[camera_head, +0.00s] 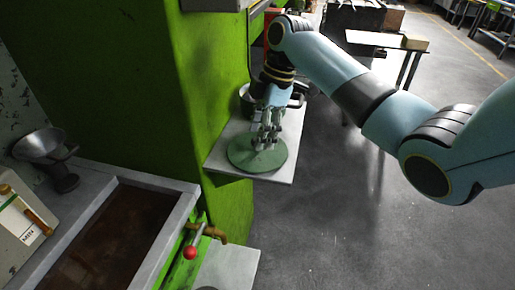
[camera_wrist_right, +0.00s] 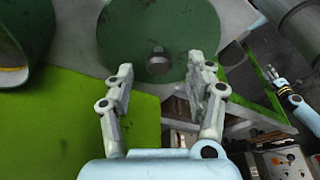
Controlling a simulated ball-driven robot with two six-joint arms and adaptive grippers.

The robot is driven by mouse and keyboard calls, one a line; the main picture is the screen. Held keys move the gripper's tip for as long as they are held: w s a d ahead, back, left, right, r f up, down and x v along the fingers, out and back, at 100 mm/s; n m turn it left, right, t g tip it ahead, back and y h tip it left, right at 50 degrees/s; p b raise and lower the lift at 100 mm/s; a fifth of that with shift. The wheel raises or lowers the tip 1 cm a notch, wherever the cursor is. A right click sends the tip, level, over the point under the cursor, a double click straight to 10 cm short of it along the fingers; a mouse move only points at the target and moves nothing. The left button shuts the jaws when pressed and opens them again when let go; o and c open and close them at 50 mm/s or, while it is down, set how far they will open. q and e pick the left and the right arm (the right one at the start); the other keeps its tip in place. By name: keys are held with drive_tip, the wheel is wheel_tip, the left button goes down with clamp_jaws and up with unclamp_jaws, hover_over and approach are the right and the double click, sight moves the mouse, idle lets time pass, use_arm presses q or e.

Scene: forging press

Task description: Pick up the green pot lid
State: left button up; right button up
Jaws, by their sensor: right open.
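The green pot lid (camera_head: 244,158) is a flat round disc lying on a pale shelf (camera_head: 285,172) that juts from the green press. In the right wrist view the lid (camera_wrist_right: 125,35) fills the upper middle, with its small grey knob (camera_wrist_right: 158,61) showing. My right gripper (camera_head: 265,139) is just over the lid, fingers pointing down at it. In its wrist view the fingers (camera_wrist_right: 161,70) are apart, one on each side of the knob, with nothing held. Another light-blue gripper, apparently my left (camera_wrist_right: 272,76), shows small at the right edge; its jaw state is unclear.
A pot (camera_head: 247,99) stands behind my right gripper on the shelf, partly hidden. The green press column (camera_head: 205,75) rises left of the shelf. Grey floor is open at right.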

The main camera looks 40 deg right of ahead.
sight(240, 152)
drive_tip(key=shift+x, duration=1.35)
clamp_jaws()
